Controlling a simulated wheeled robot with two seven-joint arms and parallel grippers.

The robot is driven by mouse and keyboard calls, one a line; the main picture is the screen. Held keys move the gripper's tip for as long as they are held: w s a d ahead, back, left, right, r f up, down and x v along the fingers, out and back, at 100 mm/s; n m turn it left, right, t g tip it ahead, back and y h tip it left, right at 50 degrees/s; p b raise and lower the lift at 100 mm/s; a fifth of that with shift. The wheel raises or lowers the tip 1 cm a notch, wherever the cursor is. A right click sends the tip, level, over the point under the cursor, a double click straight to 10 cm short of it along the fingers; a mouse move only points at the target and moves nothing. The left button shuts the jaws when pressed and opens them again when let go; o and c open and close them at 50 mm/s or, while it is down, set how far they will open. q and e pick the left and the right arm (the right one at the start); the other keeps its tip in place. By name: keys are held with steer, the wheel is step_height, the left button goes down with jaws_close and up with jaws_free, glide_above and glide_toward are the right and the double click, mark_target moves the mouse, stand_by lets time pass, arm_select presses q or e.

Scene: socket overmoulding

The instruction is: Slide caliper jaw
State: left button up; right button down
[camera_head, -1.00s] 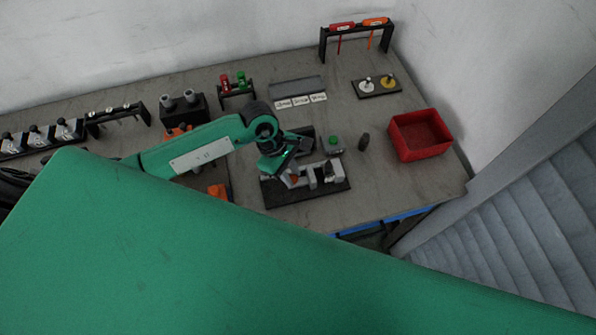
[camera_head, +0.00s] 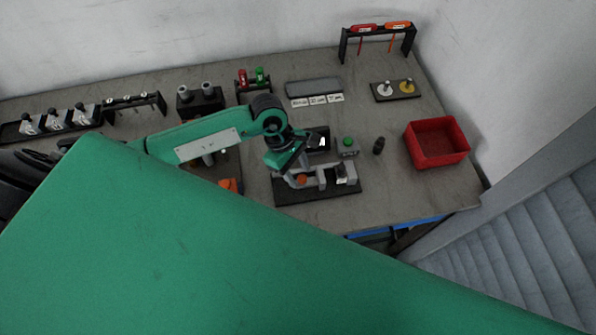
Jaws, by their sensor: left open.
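The caliper-like grey fixture (camera_head: 345,175) sits on a black base plate (camera_head: 318,194) near the front middle of the table. It has grey upright blocks and an orange part (camera_head: 301,180) at its left end. My left gripper (camera_head: 285,170) is at the fixture's left end, just above or beside it. It is open; I cannot tell whether its fingers touch or straddle the jaw, as the gripper and arm hide part of that end. My right gripper is not in view.
A small box with a green button (camera_head: 348,143) and a dark peg (camera_head: 378,146) stand behind the fixture. A red bin (camera_head: 437,156) is to the right. White labels (camera_head: 318,100) lie before a grey tray (camera_head: 313,86). My green body covers the foreground.

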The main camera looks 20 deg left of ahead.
arm_select(q)
steer(key=s+b+v, duration=0.1)
steer(key=b+v, duration=0.2)
steer(key=v, duration=0.9)
steer(key=shift+w+a+r, duration=0.25)
steer(key=shift+w+r, duration=0.1)
steer(key=shift+w, duration=0.15)
